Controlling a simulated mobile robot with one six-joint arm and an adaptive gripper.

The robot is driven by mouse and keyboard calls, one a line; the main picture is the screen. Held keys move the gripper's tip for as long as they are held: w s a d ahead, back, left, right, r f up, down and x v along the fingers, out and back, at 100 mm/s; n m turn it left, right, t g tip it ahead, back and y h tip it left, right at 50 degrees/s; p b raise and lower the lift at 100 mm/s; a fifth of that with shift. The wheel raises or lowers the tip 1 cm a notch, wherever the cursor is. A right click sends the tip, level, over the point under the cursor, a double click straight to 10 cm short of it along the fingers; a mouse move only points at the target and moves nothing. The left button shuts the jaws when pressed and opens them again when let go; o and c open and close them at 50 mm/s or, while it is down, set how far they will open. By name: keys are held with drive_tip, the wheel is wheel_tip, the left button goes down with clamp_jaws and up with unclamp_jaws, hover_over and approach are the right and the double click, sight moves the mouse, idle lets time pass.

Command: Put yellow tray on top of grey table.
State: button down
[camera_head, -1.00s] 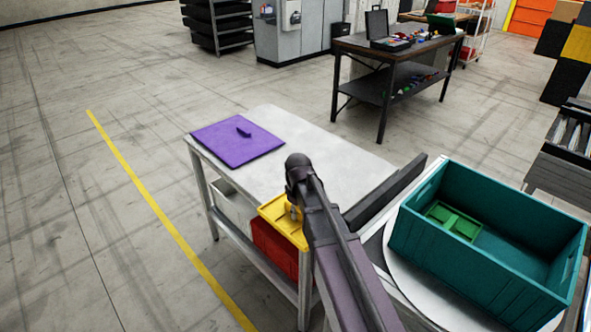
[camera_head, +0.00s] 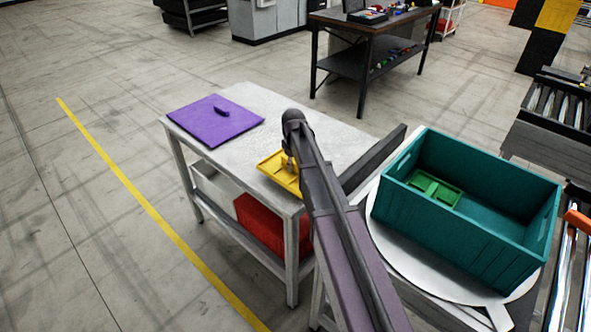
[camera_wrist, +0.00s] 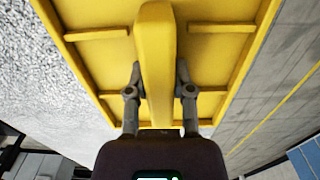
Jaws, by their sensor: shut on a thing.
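The yellow tray (camera_head: 279,170) is at the near edge of the grey table (camera_head: 305,138) in the head view, partly hidden by my arm. In the wrist view the yellow tray (camera_wrist: 102,62) fills most of the picture, with the table surface (camera_wrist: 45,95) on its left and the floor on its right. My gripper (camera_wrist: 157,75) is shut on the tray's raised middle ridge; it shows small in the head view (camera_head: 291,168). Whether the tray touches the tabletop or hangs just above it, I cannot tell.
A purple panel (camera_head: 215,121) with a dark handle lies at the table's far left. A red bin (camera_head: 262,224) and a white bin (camera_head: 215,185) sit on the lower shelf. A teal crate (camera_head: 470,235) holding a green tray (camera_head: 434,187) stands right. The tabletop's middle is clear.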

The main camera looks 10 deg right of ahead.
drive_tip(key=shift+w+d, duration=0.25)
drive_tip(key=shift+w, duration=0.2)
drive_tip(key=shift+w+d+f+b, duration=0.15)
drive_tip(key=shift+w+d+b, duration=0.1)
drive_tip(key=shift+w, duration=0.2)
drive_tip(key=shift+w+d+f+b, duration=0.15)
drive_tip(key=shift+w+d, duration=0.1)
drive_tip(key=shift+w, duration=0.2)
drive_tip(key=shift+s+f+b, duration=0.15)
drive_tip(key=shift+f+b, duration=0.3)
drive_tip(key=shift+f, duration=0.1)
drive_tip(key=shift+f+b, duration=1.05)
drive_tip(key=shift+f, duration=0.15)
drive_tip(key=shift+c, duration=2.4)
unclamp_jaws()
